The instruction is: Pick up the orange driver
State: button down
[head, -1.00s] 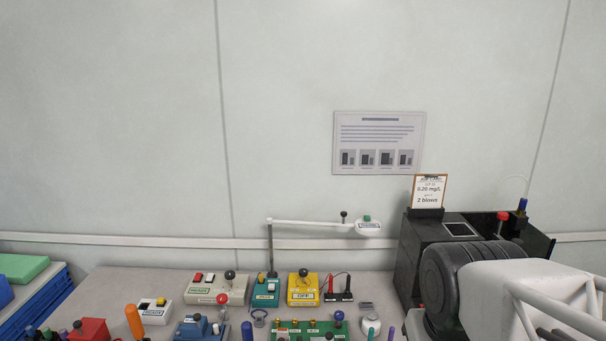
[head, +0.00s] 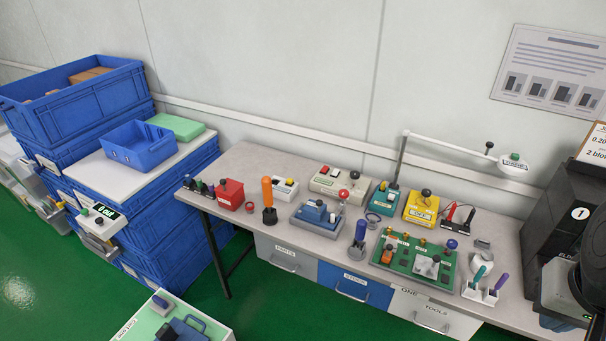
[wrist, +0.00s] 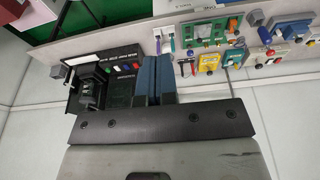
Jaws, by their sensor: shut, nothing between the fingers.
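The fingers are not in the head view.
A red block (head: 230,194) and a white switch box (head: 285,188) flank the driver. A blue tester (head: 317,215) is in front right. A lamp arm (head: 445,146) overhangs the bench. The black tester (head: 563,215) stands right. Blue crates (head: 150,195) stand left.

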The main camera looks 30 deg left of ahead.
jog(key=c, duration=1.8)
grip_release()
jog(key=o, duration=1.1)
jog(key=shift+w, duration=0.1)
